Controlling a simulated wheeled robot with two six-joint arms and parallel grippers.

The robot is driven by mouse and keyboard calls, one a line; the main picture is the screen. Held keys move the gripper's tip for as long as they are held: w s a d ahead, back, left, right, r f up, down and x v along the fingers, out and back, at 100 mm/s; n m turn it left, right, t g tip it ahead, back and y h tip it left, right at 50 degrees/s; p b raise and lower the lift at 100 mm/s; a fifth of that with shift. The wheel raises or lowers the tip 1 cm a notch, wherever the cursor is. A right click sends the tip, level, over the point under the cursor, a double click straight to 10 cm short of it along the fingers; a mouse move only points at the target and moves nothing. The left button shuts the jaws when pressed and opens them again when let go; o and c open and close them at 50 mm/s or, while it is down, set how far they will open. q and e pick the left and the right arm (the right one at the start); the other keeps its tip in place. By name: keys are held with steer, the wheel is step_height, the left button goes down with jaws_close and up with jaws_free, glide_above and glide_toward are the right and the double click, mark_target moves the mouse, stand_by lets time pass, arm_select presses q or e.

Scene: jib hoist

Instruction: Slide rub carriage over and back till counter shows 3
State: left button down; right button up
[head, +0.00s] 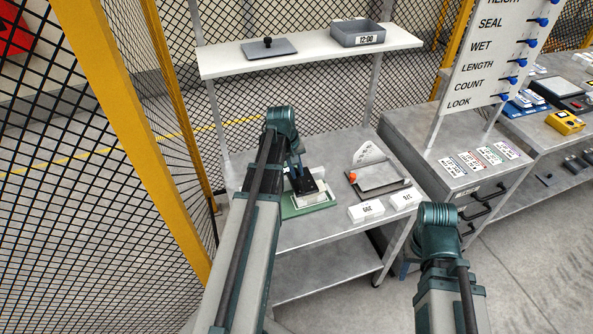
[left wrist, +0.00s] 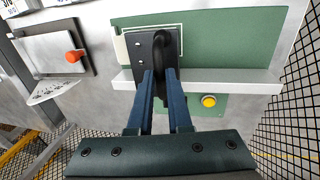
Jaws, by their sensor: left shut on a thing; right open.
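The rub carriage (head: 305,186) is a black plate with an upright handle. In the left wrist view the carriage (left wrist: 145,47) sits near the left end of a pale rail (left wrist: 230,87) on a green base (left wrist: 230,35). My left gripper (head: 297,168) is shut on the handle; its blue fingers (left wrist: 160,85) stand on either side of it. A yellow button (left wrist: 208,101) is on the green base. My right gripper (head: 409,263) is mostly hidden by my right wrist, clear of the bench and open. I cannot make out a counter reading.
Right of the rub fixture are a grey plate (head: 378,178) with an orange knob and two white labelled blocks (head: 366,211). A shelf (head: 230,66) above holds a dark lid (head: 270,47) and a grey tray (head: 357,33). Mesh fencing (head: 70,180) stands close at left.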

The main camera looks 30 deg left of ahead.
arm_select(q)
steer(key=s+a, duration=1)
steer(key=s, duration=0.1)
steer(key=shift+s, duration=0.35)
steer(key=c, duration=0.8)
jaws_free()
steer(key=shift+s+a, duration=0.1)
steer(key=shift+s, duration=0.05)
steer(key=shift+c, duration=0.2)
